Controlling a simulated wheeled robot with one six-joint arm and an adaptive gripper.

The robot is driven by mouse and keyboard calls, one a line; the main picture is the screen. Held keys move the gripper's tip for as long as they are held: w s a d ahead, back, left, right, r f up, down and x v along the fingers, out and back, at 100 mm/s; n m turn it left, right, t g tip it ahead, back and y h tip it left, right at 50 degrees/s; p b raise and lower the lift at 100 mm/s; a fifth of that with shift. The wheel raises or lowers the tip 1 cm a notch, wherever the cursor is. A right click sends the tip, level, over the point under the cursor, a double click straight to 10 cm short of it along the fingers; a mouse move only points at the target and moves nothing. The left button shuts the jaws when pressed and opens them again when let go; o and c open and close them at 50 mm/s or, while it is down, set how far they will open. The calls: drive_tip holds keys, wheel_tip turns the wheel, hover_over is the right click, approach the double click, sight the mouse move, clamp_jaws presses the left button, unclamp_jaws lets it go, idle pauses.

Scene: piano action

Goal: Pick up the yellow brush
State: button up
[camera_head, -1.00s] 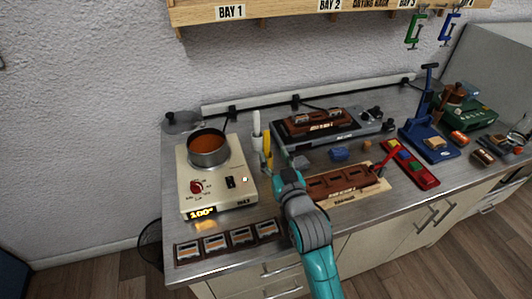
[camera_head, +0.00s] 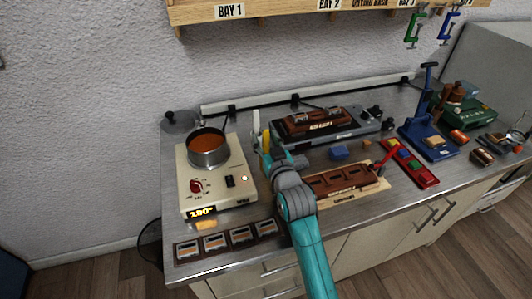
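The yellow brush (camera_head: 265,139) stands upright behind the hot plate's right side, beside a white upright handle (camera_head: 256,122). Only its upper part shows; my gripper and arm hide the lower part. My gripper (camera_head: 267,157) is right at the yellow brush, at the end of my teal and grey arm. The fingers are too small and too covered to tell whether they are open or shut, or whether they touch the brush.
A cream hot plate (camera_head: 215,190) with a pot of brown liquid (camera_head: 207,148) stands left of my gripper. A brown block on a wooden board (camera_head: 345,179) is to the right, and a grey machine (camera_head: 345,133) behind. Small framed pieces (camera_head: 218,244) line the front edge.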

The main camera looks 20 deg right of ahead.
clamp_jaws()
drive_tip(key=shift+r, duration=0.1)
wheel_tip(320, 180, up, 10)
drive_tip(key=shift+f, duration=0.1)
idle(0.4)
